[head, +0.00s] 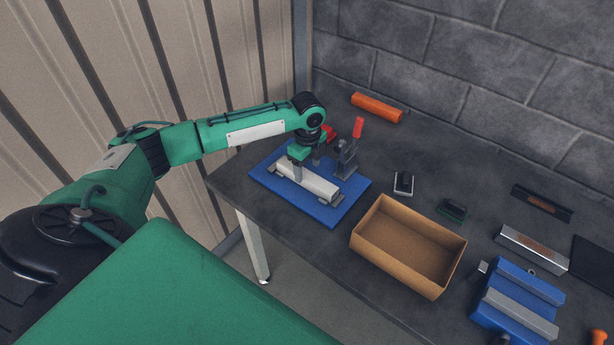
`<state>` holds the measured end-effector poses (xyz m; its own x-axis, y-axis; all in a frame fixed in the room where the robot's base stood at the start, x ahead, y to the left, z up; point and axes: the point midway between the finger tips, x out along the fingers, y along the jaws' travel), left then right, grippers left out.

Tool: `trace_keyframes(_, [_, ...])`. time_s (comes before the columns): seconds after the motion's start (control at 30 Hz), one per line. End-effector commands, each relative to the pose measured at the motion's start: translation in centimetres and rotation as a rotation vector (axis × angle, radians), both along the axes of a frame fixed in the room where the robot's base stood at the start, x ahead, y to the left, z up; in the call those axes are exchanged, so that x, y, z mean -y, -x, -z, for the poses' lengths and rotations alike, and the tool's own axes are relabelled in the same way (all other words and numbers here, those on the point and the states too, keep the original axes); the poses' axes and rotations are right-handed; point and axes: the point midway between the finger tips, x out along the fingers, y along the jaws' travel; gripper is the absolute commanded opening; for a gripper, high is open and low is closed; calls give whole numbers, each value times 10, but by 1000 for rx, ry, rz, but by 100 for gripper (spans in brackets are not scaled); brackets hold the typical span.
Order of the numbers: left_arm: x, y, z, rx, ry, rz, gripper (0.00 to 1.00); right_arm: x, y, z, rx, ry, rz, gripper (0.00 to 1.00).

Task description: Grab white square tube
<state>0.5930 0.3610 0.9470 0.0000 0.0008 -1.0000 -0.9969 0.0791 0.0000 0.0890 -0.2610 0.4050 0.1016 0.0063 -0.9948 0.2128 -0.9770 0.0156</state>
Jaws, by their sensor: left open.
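The white square tube (312,182) lies in a fixture on a blue base plate (333,213) at the left end of the dark table. Grey supports hold it near its ends. My left gripper (297,174) points down at the tube, near its left part, with the fingers at or just above it. It is open; whether the fingers touch the tube cannot be told. The gripper hides a small part of the tube. My right gripper is not in view.
A red-handled clamp (347,155) stands behind the tube. An open cardboard box (443,281) is to the right. An orange cylinder (377,107) lies by the wall. A blue vise-like fixture (525,290) and a silver bar (531,247) are farther right.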

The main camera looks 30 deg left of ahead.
Motion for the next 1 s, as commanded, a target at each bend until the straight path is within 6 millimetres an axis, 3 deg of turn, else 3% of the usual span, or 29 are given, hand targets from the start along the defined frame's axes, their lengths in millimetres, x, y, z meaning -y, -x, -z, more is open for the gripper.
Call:
trace_keyframes(0.03, [0, 3, 4, -4, 1, 0, 62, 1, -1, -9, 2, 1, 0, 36])
trace_keyframes(0.2, [0, 3, 25, -1, -1, 0, 62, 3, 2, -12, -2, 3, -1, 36])
trace_keyframes(0.47, [0, 2, 30, 1, 0, 1, 62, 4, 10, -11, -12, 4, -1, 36])
trace_keyframes(0.8, [0, 2, 29, 1, 0, 1, 0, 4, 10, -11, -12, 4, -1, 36])
trace_keyframes(1.0, [0, 2, 28, 2, 0, 1, 0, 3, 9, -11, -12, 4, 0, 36])
